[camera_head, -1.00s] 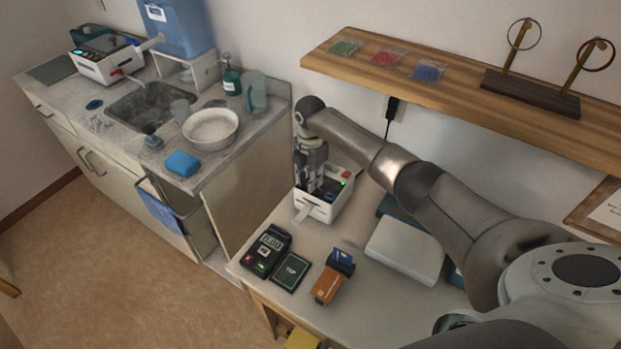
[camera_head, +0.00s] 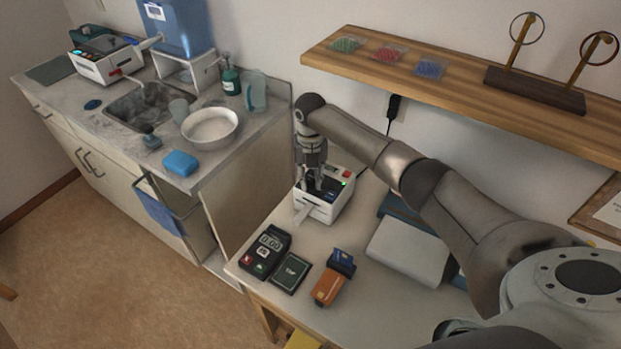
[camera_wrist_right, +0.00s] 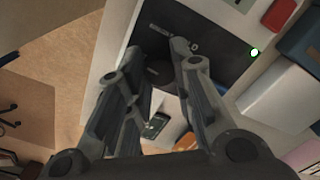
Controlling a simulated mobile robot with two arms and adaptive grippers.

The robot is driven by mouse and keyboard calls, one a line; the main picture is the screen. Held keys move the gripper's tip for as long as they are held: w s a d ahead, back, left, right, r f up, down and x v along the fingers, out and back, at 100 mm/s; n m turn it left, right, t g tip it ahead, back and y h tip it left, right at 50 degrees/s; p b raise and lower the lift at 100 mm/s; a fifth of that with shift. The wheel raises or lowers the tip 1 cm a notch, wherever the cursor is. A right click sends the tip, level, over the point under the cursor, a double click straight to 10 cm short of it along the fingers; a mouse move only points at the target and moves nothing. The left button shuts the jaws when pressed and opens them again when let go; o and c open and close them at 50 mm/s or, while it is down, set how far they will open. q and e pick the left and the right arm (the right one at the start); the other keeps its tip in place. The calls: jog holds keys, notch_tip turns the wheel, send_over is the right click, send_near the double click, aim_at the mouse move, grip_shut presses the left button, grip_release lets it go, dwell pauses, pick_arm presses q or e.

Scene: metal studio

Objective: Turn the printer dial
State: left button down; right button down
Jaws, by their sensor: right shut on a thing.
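The printer (camera_head: 322,209) is a small white box with a dark top panel, a red button, a green light and a paper strip at its front. It stands at the back left of the table. My right gripper (camera_head: 318,188) points down onto its top panel. In the right wrist view the dark round dial (camera_wrist_right: 160,72) shows between the two fingers of my right gripper (camera_wrist_right: 160,52), which are shut on it. The fingers partly hide the dial, and its exact angle cannot be told. My left gripper is not in view.
A card terminal (camera_head: 265,250), a dark green card box (camera_head: 291,272) and an orange device (camera_head: 328,287) lie in front of the printer. A white box (camera_head: 405,252) lies to its right. A wooden shelf (camera_head: 460,90) hangs above my right arm.

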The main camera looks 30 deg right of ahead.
jog(key=shift+n, duration=0.6)
jog(key=shift+r, duration=0.1)
jog(key=c, duration=1.2)
grip_release()
jog(key=shift+c, duration=0.2)
